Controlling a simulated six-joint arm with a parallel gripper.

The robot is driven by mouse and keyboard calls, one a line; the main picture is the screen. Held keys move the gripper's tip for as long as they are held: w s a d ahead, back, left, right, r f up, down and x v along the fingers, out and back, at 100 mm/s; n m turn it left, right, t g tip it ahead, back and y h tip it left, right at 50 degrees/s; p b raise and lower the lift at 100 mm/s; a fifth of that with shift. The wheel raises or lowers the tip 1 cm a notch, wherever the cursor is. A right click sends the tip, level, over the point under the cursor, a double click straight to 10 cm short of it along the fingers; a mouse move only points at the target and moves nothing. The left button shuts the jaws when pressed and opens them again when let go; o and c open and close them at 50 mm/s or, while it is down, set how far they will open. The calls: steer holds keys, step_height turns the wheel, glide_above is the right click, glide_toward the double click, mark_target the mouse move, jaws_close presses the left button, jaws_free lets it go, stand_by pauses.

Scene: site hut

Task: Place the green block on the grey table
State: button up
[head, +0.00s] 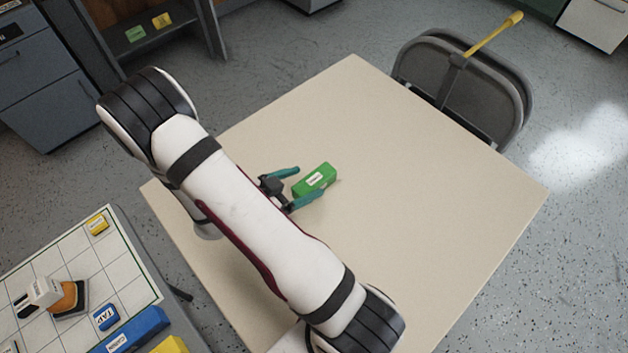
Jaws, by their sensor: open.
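A green block (322,176) with a white label lies near the middle of a beige table (430,200). My gripper (309,181) has teal fingers and is open at the block's left end, one finger on either side of that end. I cannot tell whether the fingers touch it. A grey-edged table (128,243) with a white gridded top stands at the lower left, partly out of view. Another small green labelled piece (135,33) is on a shelf at the upper left.
The grey-edged table holds a yellow block (97,224), a blue block (106,317), a long blue piece (135,331) and a white block (45,292) beside an orange-and-black item. A folding chair (455,90) with a yellow-ended stick stands behind the beige table. The beige table's right side is clear.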

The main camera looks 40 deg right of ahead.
mark_target(312, 181)
steer(key=x, duration=0.4)
steer(key=shift+s+d+f, duration=0.1)
steer(key=shift+d+f, duration=0.1)
steer(key=shift+f, duration=0.1)
jaws_close()
